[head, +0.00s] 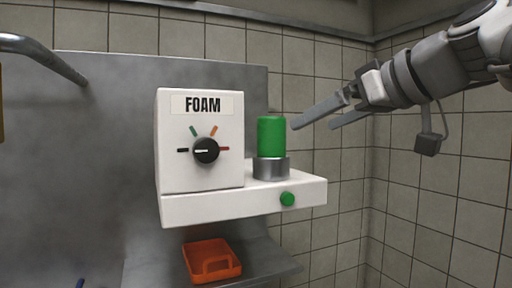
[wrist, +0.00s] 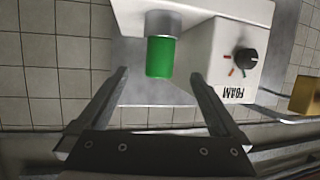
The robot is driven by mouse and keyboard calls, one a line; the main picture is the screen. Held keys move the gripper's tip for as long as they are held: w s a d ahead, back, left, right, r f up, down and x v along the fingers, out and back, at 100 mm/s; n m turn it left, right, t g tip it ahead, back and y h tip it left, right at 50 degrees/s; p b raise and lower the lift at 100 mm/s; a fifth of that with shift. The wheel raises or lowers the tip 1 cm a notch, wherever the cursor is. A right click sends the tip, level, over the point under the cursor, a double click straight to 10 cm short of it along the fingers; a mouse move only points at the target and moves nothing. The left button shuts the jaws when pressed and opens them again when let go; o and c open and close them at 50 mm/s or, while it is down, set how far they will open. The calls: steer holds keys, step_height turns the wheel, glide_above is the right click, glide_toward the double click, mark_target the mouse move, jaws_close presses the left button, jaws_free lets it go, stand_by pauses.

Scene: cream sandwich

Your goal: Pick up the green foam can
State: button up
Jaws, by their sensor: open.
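The green foam can (head: 271,136) stands upright in a grey metal cup (head: 271,168) on the ledge of the white FOAM machine (head: 200,140). My gripper (head: 312,118) is open and empty, just right of the can's upper part, with its fingers pointing left toward it. In the wrist view the can (wrist: 160,57) shows between the two spread fingers, a little beyond their tips, beside the machine (wrist: 232,60). My gripper (wrist: 158,76) does not appear to touch the can.
The machine has a black dial (head: 206,150) and a green button (head: 287,199) on its ledge front. An orange tray (head: 212,262) sits on a metal shelf below. A tiled wall (head: 440,190) stands behind. The space right of the can holds only my arm.

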mark_target(281, 140)
steer(key=p+x, duration=0.2)
steer(key=x, duration=1)
steer(key=shift+a+r, duration=0.1)
steer(key=shift+a, duration=0.05)
steer(key=p+x, duration=0.1)
steer(key=x, duration=0.1)
steer(key=r+p+x, duration=0.1)
steer(key=x, duration=0.1)
steer(key=shift+w+a+f, duration=0.1)
steer(key=shift+w+a, duration=0.05)
steer(key=shift+w, duration=0.05)
steer(key=shift+w+a+f, duration=0.25)
steer(key=shift+w, duration=0.15)
steer(key=shift+r, duration=0.1)
jaws_close()
